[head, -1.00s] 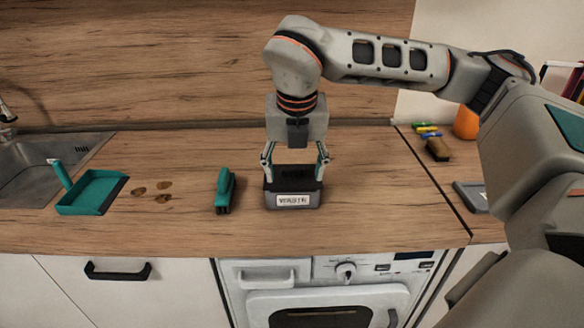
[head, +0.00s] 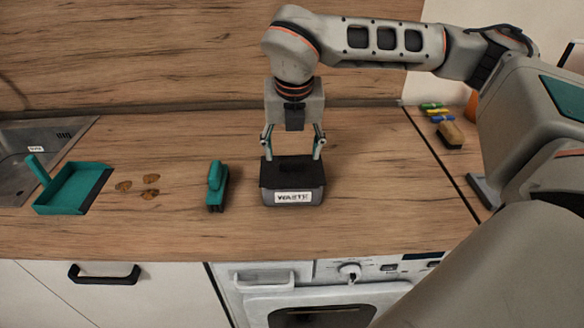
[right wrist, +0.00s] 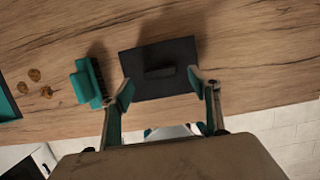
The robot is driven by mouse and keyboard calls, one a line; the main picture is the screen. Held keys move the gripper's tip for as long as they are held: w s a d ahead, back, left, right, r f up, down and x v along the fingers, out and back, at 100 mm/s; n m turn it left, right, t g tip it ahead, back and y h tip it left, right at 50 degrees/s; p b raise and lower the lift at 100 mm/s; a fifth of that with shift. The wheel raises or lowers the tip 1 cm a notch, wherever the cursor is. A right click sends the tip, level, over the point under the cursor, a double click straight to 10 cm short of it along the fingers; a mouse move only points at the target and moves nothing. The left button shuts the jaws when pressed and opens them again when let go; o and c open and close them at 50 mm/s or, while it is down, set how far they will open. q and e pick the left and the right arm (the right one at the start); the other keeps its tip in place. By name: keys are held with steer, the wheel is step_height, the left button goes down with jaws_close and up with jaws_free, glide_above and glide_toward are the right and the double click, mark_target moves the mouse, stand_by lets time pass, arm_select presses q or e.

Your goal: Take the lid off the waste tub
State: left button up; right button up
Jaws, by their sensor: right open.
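The waste tub (head: 313,196) is a dark grey box on the worktop with a white WASTE label on its front. Its flat black lid (head: 293,178) is on top. The right wrist view shows the lid (right wrist: 182,54) from above, with a raised bar handle (right wrist: 160,72) in its middle. My right gripper (head: 292,157) is open and empty, pointing down over the rear of the lid in the head view. In the right wrist view its fingertips (right wrist: 160,88) are spread to either side of the handle, apart from it. My left gripper is not in view.
A teal brush (head: 216,186) lies left of the tub. Further left are several brown scraps (head: 150,193) and a teal dustpan (head: 72,188), near the sink (head: 20,160). A sponge-like block (head: 450,134) lies at the right. The worktop right of the tub is clear.

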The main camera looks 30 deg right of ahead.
mark_target(292, 162)
steer(key=shift+x, duration=1.9)
steer(key=c, duration=1)
steer(key=shift+c, duration=0.2)
steer(key=shift+r, duration=0.15)
